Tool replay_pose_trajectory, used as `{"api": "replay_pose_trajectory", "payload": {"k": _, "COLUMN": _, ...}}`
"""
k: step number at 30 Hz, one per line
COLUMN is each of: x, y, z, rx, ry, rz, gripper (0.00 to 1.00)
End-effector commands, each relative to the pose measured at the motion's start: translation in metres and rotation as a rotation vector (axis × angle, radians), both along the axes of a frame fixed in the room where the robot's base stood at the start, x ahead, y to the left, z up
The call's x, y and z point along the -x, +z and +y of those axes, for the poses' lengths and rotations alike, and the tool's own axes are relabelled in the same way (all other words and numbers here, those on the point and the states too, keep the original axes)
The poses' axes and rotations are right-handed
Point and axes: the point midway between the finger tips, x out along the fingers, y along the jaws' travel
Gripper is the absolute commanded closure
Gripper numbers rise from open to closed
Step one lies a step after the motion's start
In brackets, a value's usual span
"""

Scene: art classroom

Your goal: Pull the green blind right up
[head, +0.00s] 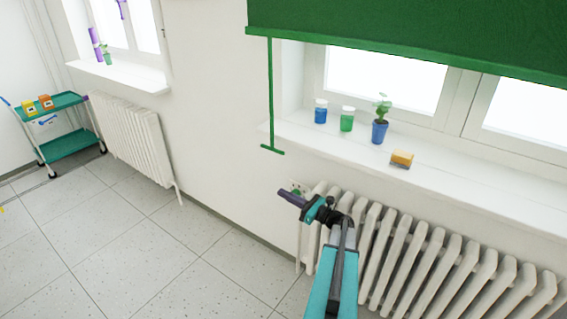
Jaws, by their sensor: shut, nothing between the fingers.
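The green blind (400,32) hangs over the upper part of the near window at the top right, with clear glass showing below its slanting lower edge. A thin green pull cord or rod (271,95) hangs from its left end and finishes in a short crossbar (272,149) beside the sill. My gripper (283,194) is in front of the radiator, below and slightly right of the crossbar, apart from it. It points left and looks shut and empty. The top of the blind is out of view.
The white sill (460,178) holds a blue jar (321,111), a green jar (347,119), a potted plant (380,130) and a yellow sponge-like block (402,158). A white radiator (400,245) stands below. A teal trolley (62,142) is far left. The floor (130,240) between is clear.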

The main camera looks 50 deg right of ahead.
Motion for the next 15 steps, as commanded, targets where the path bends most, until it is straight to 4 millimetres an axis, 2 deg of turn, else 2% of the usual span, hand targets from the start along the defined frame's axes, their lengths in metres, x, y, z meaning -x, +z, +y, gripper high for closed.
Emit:
{"api": "replay_pose_trajectory", "payload": {"k": 1, "x": 0.010, "y": 0.010, "z": -0.019, "rx": -0.023, "ry": -0.030, "rz": -0.026, "gripper": 1.00}}
{"api": "replay_pose_trajectory", "payload": {"k": 3, "x": 0.021, "y": 0.021, "z": -0.036, "rx": -0.054, "ry": -0.058, "rz": -0.057, "gripper": 1.00}}
{"api": "replay_pose_trajectory", "payload": {"k": 6, "x": 0.031, "y": 0.032, "z": -0.051, "rx": -0.082, "ry": -0.083, "rz": -0.086, "gripper": 1.00}}
{"api": "replay_pose_trajectory", "payload": {"k": 9, "x": 0.036, "y": 0.036, "z": -0.057, "rx": -0.094, "ry": -0.093, "rz": -0.098, "gripper": 1.00}}
{"api": "replay_pose_trajectory", "payload": {"k": 15, "x": 0.036, "y": 0.037, "z": -0.058, "rx": -0.096, "ry": -0.095, "rz": -0.100, "gripper": 1.00}}
